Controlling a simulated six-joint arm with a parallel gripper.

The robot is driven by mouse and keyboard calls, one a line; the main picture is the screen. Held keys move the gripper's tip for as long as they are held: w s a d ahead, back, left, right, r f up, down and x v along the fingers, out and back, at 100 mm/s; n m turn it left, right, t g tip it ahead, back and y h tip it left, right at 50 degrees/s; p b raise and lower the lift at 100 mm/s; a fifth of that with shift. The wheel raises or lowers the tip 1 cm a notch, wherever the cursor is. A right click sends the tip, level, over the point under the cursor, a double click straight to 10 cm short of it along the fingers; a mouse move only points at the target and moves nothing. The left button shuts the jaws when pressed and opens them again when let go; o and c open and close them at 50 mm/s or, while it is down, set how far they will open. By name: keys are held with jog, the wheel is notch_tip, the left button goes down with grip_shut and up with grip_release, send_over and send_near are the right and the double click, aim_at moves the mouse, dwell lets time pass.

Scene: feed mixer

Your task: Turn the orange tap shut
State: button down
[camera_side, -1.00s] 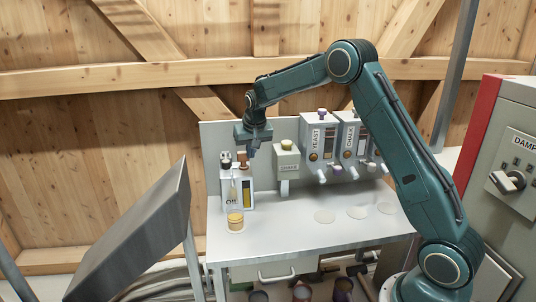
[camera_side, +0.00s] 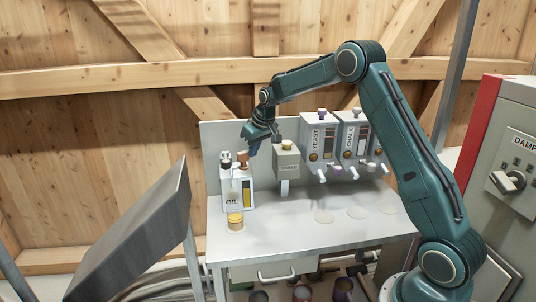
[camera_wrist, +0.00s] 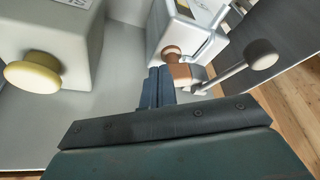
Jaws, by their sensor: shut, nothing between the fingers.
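The oil dispenser (camera_side: 248,194) stands at the left end of the bench, with an orange-brown part (camera_side: 242,157) on top. I cannot tell for sure which part is the tap. My gripper (camera_side: 252,151) is shut and empty, just right of the orange-brown part. In the wrist view, my gripper's fingertips (camera_wrist: 158,72) are right beside it; whether they touch is unclear.
The grey shaker box (camera_side: 287,162) with a yellow knob (camera_wrist: 33,77) stands close on the right. The yeast dispenser (camera_side: 318,140) and chalk dispenser (camera_side: 351,137) are further right. The bench front (camera_side: 285,238) is clear.

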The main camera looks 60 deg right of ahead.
jog(key=n, duration=0.2)
jog(key=d+n+y, duration=0.1)
jog(key=shift+w+d+n, duration=0.1)
jog(key=shift+w+n, duration=0.25)
jog(key=shift+n, duration=0.05)
jog(key=shift+w+d, duration=0.3)
dwell(0.6)
jog(key=shift+s, duration=0.15)
dwell(0.3)
jog(key=s+d+r, duration=0.2)
jog(key=s+r, duration=0.5)
jog(key=r, duration=0.2)
jog(key=shift+r, duration=0.2)
